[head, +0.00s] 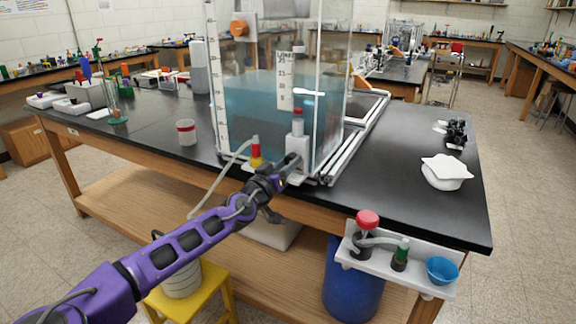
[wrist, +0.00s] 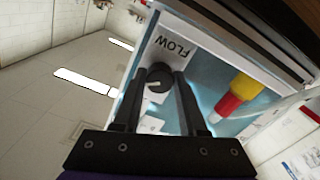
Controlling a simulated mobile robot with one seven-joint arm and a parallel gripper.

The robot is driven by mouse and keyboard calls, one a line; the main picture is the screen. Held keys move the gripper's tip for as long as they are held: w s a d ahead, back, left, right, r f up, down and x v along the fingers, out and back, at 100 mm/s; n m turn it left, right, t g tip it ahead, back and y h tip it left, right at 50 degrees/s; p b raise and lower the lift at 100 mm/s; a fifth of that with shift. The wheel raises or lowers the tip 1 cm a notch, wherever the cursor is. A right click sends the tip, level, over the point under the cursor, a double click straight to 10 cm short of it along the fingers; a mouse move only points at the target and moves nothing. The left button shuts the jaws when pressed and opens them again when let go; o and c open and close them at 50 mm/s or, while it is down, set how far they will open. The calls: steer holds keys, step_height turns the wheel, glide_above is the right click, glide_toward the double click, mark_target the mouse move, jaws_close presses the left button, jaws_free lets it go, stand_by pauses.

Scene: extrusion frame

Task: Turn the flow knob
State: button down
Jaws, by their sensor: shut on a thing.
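The flow knob (wrist: 158,84) is a black round knob with a pale pointer mark, on a white panel beside the printed word FLOW (wrist: 172,46). My gripper (wrist: 161,76) has its two dark fingers on opposite sides of the knob and is shut on it in the wrist view. In the head view my gripper (head: 287,167) reaches the front of the clear water tank (head: 265,105), by a white block (head: 297,147) with a red top. The knob itself is hidden there.
A red and yellow fitting (head: 255,152) with a pale hose stands left of my gripper; it also shows in the wrist view (wrist: 236,97). A white shelf (head: 400,265) with a red knob juts from the bench front at right.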

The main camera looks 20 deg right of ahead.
steer(key=n, duration=0.6)
stand_by(0.6)
steer(key=shift+c, duration=2.3)
jaws_free()
steer(key=v, duration=1.7)
steer(key=shift+s, duration=0.2)
